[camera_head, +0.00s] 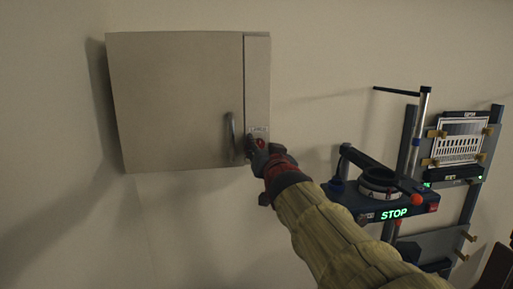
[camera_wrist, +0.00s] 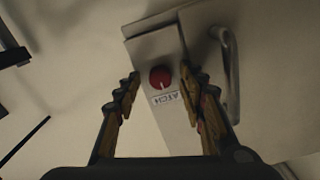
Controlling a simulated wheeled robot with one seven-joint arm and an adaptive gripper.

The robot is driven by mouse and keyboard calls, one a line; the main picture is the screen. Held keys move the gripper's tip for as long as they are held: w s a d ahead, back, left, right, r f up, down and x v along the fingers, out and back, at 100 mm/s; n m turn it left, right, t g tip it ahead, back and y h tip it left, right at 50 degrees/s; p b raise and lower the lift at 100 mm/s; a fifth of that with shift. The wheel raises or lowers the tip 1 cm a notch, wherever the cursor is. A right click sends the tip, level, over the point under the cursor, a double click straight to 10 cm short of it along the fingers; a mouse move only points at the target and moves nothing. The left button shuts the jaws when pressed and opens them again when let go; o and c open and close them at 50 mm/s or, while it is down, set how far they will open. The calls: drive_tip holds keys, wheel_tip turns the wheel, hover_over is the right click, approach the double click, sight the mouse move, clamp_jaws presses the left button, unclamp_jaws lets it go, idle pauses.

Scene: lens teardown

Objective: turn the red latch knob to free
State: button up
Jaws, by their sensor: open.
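The red latch knob (camera_wrist: 160,77) is a round knob with a pale line on it, set on the narrow side panel (camera_wrist: 155,48) of a grey cabinet. A small label with dark letters sits beside it. In the wrist view my gripper (camera_wrist: 161,82) is open, with one finger to each side of the knob and a gap between fingers and knob. I cannot tell how deep the fingers reach. In the head view my gripper (camera_head: 257,146) is at the panel's lower part and partly hides the red knob (camera_head: 260,143).
The cabinet door (camera_head: 180,100) is shut, with a curved handle (camera_head: 232,138) just left of my gripper. It shows right of the fingers in the wrist view. A dark bench device (camera_head: 385,205) with a lit STOP sign and a rack (camera_head: 460,140) stand at the right.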

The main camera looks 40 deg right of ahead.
drive_tip(key=c, duration=0.3)
clamp_jaws()
idle(0.3)
